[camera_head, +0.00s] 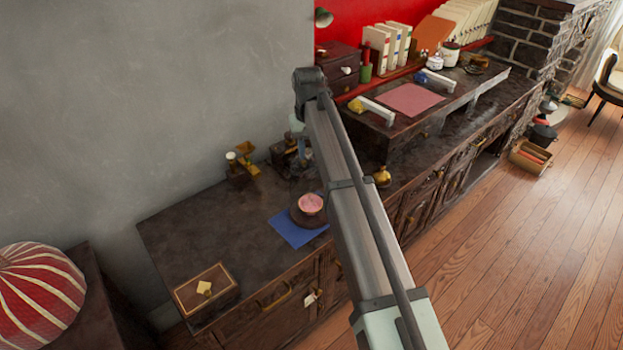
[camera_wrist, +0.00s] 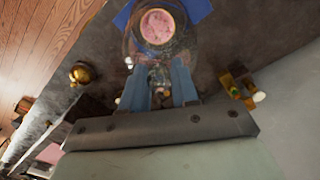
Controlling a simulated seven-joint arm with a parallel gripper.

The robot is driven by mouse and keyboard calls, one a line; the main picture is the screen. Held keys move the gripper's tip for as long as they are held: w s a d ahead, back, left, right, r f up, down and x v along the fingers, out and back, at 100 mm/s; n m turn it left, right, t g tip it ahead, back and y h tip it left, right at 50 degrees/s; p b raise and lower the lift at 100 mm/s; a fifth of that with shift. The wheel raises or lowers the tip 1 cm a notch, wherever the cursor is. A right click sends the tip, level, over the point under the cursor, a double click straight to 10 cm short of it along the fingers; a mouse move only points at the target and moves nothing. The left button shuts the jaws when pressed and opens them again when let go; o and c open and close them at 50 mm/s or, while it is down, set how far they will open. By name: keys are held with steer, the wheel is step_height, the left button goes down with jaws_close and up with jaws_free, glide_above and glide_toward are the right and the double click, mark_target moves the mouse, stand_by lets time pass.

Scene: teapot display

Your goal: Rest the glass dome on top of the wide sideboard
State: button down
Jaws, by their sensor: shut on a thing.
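The glass dome (camera_wrist: 160,52) is a clear, faint round shape in the wrist view. Its outline lies in front of a round pink thing, and how high it is above the top cannot be told. My gripper (camera_wrist: 159,68) has its two blue fingers shut on the dome's near part. In the head view my arm mostly hides the gripper, and the dome is hard to make out there. The wide sideboard (camera_head: 200,237) is dark, long and worn, and runs along the wall. The gripper is over its top.
A pink-topped round thing (camera_head: 310,203) on a dark round base stands by a blue sheet (camera_head: 290,235). A box (camera_head: 206,289) lies at the front left. A brass pot (camera_head: 382,177) stands right of my arm. The left part of the top has bare room.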

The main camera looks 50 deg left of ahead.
steer(key=s+d, duration=0.2)
steer(key=s, duration=1.7)
steer(key=shift+d+f, duration=0.1)
step_height(320, 180, down, 9)
stand_by(0.7)
steer(key=shift+f, duration=0.55)
stand_by(0.8)
steer(key=c, duration=0.8)
jaws_free()
steer(key=shift+o, duration=0.4)
